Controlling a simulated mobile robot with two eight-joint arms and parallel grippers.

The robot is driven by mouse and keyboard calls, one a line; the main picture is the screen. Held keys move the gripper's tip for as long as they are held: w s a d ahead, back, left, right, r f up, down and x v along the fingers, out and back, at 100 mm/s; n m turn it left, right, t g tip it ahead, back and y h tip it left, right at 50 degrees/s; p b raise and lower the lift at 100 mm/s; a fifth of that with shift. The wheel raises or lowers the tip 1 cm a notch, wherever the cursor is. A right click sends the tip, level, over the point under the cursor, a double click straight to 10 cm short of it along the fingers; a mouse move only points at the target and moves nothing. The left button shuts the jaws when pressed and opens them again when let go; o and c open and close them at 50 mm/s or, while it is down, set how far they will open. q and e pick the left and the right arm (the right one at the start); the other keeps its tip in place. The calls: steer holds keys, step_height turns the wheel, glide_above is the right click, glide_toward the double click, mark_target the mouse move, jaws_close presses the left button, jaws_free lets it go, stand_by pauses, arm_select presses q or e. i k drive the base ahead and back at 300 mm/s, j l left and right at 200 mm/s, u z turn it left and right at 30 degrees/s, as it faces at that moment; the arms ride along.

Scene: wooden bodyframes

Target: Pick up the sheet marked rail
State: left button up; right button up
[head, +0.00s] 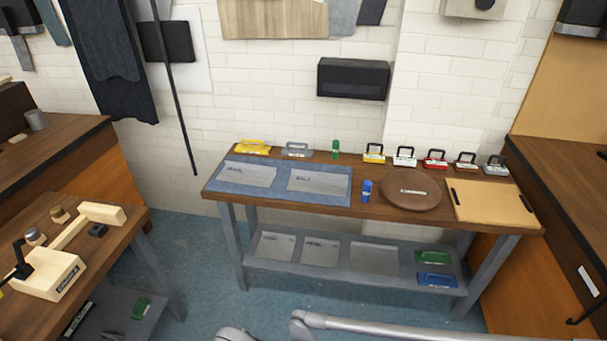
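Two grey sheets lie flat on a blue mat (278,188) on the workbench against the wall. The left sheet (247,176) and the right sheet (318,182) each carry small dark lettering. The lettering is too blurred to tell for certain which one reads rail. More grey sheets lie on the bench's lower shelf: a left one (275,247), a middle one (320,252) and a right one (374,260). Pale grey parts of my arms show at the bottom edge, well short of the bench. Neither gripper can be made out.
The bench (352,211) also bears a round brown board (410,192), a tan board (490,201), a blue bottle (366,190) and several handled blocks along the back. A second table (130,225) with wooden parts stands at left. Blue floor (205,280) lies open between them.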

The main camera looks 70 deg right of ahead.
mark_target(233, 169)
steer(key=z, duration=2.05)
